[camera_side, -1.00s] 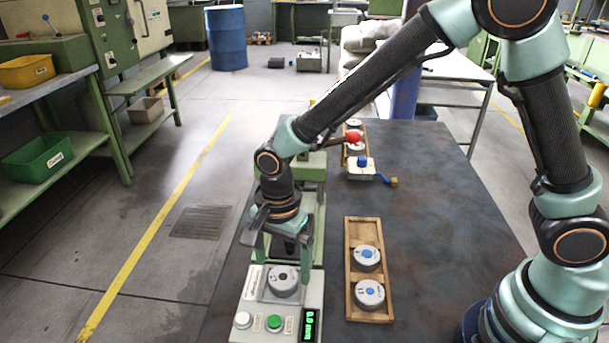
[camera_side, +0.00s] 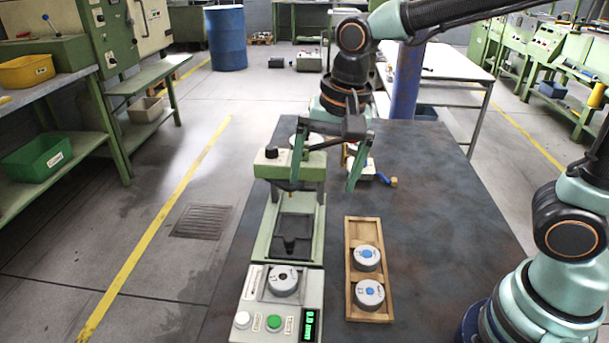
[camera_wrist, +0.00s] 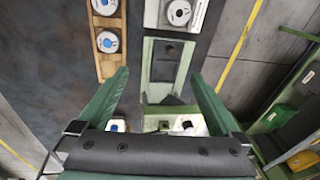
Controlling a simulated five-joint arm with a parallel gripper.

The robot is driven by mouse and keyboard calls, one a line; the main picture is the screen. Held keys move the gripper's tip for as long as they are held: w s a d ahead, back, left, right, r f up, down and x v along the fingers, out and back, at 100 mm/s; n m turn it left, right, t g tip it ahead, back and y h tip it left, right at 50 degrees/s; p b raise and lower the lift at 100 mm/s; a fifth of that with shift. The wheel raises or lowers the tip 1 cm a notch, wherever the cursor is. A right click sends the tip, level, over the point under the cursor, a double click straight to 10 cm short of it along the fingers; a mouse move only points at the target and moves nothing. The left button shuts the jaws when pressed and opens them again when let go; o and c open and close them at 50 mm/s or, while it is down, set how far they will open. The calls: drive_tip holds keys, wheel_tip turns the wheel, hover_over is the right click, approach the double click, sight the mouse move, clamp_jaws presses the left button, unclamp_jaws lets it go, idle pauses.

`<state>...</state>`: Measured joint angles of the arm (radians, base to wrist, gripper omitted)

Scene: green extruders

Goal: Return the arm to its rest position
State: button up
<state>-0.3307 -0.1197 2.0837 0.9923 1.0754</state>
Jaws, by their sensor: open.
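My gripper (camera_side: 326,172) is open and raised above the back of the table (camera_side: 420,240) in the side view, with nothing visible between its fingers. In the wrist view its two green fingers (camera_wrist: 160,92) are spread wide. It hangs above and behind the green extruder machine (camera_side: 290,170), apart from it as far as I can tell. One grey disc (camera_side: 283,280) sits on the machine's front plate, near a green button (camera_side: 274,323) and a lit display (camera_side: 310,325).
A wooden tray (camera_side: 350,225) with two blue-centred discs stands right of the machine.

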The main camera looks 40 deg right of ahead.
drive_tip(key=s+d+r+n+t, duration=0.1)
drive_tip(key=s+d+n, duration=0.1)
drive_tip(key=d+n, duration=0.2)
drive_tip(key=s+d+r+n+t, duration=0.2)
drive_tip(key=s+d+n, duration=0.1)
drive_tip(key=d, duration=0.4)
drive_tip(key=shift+s+d+n+t+h, duration=0.3)
drive_tip(key=shift+d+n+h, duration=0.1)
drive_tip(key=shift+n, duration=0.4)
drive_tip(key=shift+r, duration=0.1)
